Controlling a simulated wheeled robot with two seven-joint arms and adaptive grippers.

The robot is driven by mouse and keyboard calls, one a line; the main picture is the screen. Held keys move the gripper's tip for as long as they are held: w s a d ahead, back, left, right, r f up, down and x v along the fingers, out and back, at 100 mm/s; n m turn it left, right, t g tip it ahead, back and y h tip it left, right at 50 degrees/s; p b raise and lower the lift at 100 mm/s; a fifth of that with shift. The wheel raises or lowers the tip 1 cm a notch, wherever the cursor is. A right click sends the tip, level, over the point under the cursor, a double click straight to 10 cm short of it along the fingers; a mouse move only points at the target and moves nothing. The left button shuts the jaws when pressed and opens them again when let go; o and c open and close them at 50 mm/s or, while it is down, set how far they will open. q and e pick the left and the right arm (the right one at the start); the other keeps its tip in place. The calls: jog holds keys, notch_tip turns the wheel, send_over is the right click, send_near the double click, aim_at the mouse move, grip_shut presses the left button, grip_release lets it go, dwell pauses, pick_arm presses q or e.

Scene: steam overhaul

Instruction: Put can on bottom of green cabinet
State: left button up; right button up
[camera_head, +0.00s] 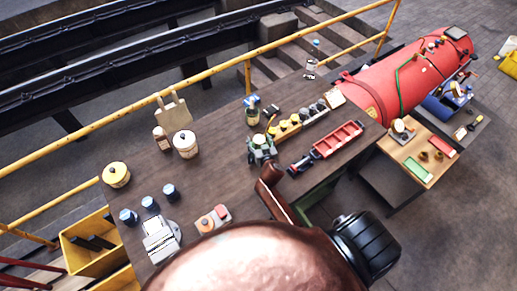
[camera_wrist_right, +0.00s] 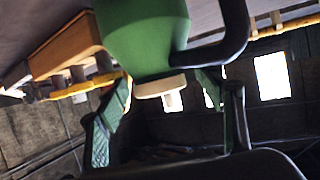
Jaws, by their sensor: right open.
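A green can (camera_wrist_right: 145,40) with a cream top fills the upper middle of the right wrist view, which appears upside down. My right gripper (camera_wrist_right: 167,92) is open, its two green-padded fingers on either side of the can's cream end; contact cannot be told. In the head view the right gripper (camera_head: 261,152) is over the middle of the dark table at the can (camera_head: 260,139), covering much of it. A green edge (camera_head: 301,214) shows beside my arm below the table's front; whether it belongs to the green cabinet is unclear. My left gripper is out of view.
A crate (camera_head: 286,130) with yellow and grey parts and a red tray (camera_head: 338,139) stand close right of the can. A cream canister (camera_head: 185,144) and several blue-topped jars lie left. A red boiler (camera_head: 405,80) is at right.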

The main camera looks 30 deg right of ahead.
jog(key=shift+c, duration=0.3)
grip_shut()
dwell(0.6)
jog(key=shift+r, duration=0.1)
